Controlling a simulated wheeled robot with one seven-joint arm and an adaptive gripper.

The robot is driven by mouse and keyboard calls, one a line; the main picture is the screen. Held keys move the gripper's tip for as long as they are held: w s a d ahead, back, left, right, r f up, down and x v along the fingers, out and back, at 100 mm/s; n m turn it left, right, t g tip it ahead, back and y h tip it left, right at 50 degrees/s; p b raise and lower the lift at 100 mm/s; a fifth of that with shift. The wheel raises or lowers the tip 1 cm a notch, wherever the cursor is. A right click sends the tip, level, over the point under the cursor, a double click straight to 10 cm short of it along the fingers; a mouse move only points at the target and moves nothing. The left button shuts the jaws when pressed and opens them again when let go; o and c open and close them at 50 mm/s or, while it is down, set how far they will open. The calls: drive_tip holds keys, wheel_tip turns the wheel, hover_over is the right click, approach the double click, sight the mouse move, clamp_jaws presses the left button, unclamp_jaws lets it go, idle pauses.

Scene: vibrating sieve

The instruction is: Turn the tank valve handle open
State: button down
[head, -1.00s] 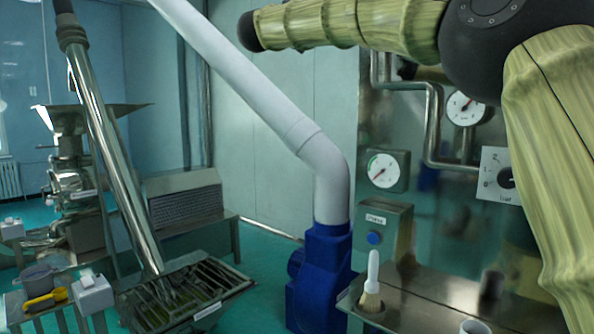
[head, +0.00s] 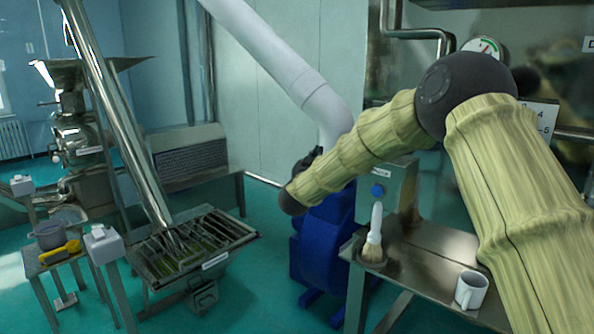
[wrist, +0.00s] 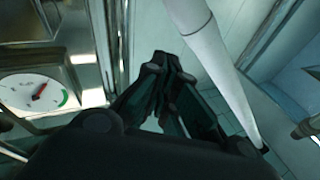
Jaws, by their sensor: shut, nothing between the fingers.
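I cannot make out the tank valve handle in either view. My gripper (wrist: 172,82) shows in the wrist view with its dark fingers together and nothing between them. A round gauge (wrist: 34,93) with a red needle and a green arc is to the left of the gripper there, apart from it. In the head view, my arm reaches across the right half and hides part of the shiny metal equipment with pipes behind it. A gauge (head: 484,47) on that equipment shows just above my arm's elbow.
A metal bench (head: 432,262) at right holds a brush (head: 374,235) and a white mug (head: 471,290). A blue blower (head: 322,245) with a thick white pipe (head: 285,62) stands mid-view. A slatted metal sieve (head: 195,248) stands left. Green floor between them is clear.

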drive_tip(key=s+d+f+n+g+y, duration=0.15)
drive_tip(key=s+f, duration=0.25)
drive_tip(key=f, duration=1)
drive_tip(key=s+d+f+n+g+y, duration=0.1)
drive_tip(key=s+f+n+g+y, duration=0.3)
drive_tip(key=f, duration=1.1)
drive_tip(key=s+d+f+g, duration=0.1)
drive_tip(key=s+d+f, duration=0.1)
drive_tip(key=s+f, duration=0.65)
drive_tip(key=s+d+f+g, duration=0.2)
drive_tip(key=s+f, duration=0.5)
drive_tip(key=f, duration=0.3)
drive_tip(key=s+d+f+g+y, duration=0.15)
drive_tip(key=s+f, duration=0.25)
drive_tip(key=s, duration=0.4)
drive_tip(key=s+d+f+g+h, duration=0.1)
drive_tip(key=s+d+f+g, duration=0.1)
drive_tip(key=s+f, duration=0.45)
drive_tip(key=s+d+f+g+y, duration=0.1)
drive_tip(key=s+d+f+g, duration=0.1)
drive_tip(key=s, duration=0.8)
drive_tip(key=s+d+f+g, duration=0.1)
drive_tip(key=s+d+g, duration=0.1)
drive_tip(key=s, duration=0.9)
drive_tip(key=s+d+f+g, duration=0.1)
drive_tip(key=s+d+g, duration=0.1)
drive_tip(key=s, duration=1)
drive_tip(key=shift+s+d+m+g, duration=0.2)
drive_tip(key=shift+m+g, duration=0.25)
drive_tip(key=shift+g, duration=0.25)
